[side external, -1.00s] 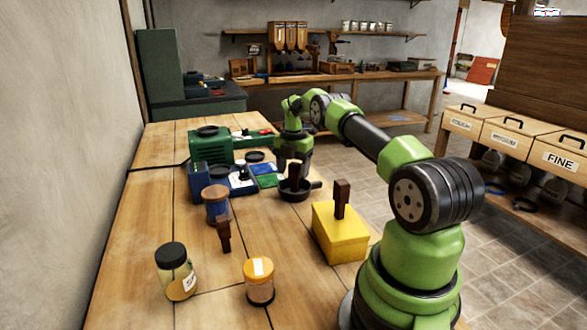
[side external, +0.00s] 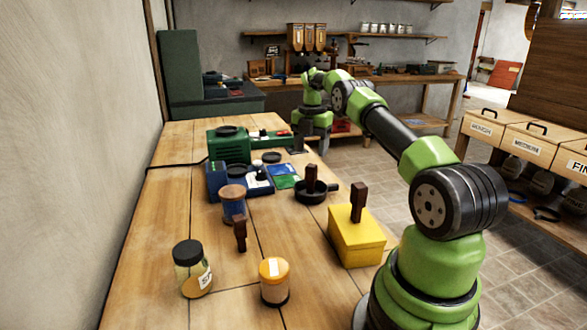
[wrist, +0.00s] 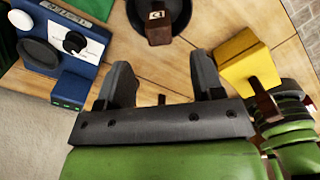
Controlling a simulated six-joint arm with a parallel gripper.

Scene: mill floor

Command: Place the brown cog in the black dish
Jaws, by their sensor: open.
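The black dish (side external: 316,196), a round pan with a handle, stands on the table. A brown upright piece (side external: 311,178) stands in it; the wrist view shows that piece (wrist: 159,27) at the top, with a pale mark, inside the dark dish (wrist: 183,20). A similar brown piece (side external: 359,203) stands on the yellow box, and another (side external: 240,235) stands on the table near the jars. No toothed rim shows on any of them. My gripper (side external: 311,147) is open and empty, raised beyond the dish; its spread fingers show in the wrist view (wrist: 162,84).
The yellow box (side external: 357,243) stands beside my base. A dark-lidded jar (side external: 192,272), an orange-lidded jar (side external: 274,283) and a blue jar (side external: 233,207) stand on the table. A blue device (side external: 257,181) and green machine (side external: 229,146) sit behind. The table's middle is fairly clear.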

